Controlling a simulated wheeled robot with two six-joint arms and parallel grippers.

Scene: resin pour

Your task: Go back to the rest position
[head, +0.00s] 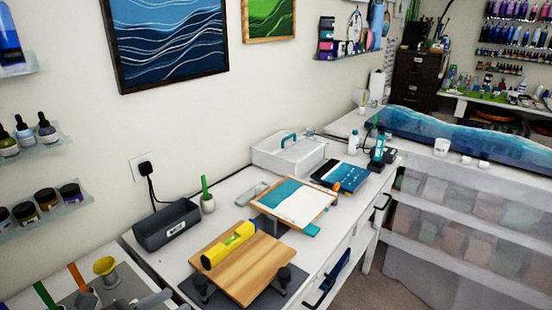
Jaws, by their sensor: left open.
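My left gripper (152,299) shows only in part, as grey pieces at the bottom left edge of the head view. It is open, and I see nothing held in it. It is low at the near left end of the white table (226,188), left of the wooden board (250,268). My right gripper is not in view.
A yellow spirit level (229,245) lies on the wooden board, which rests on a dark base with black knobs. Behind are a dark grey box (166,225), a teal-and-white panel (296,203) and a white bin (288,154).

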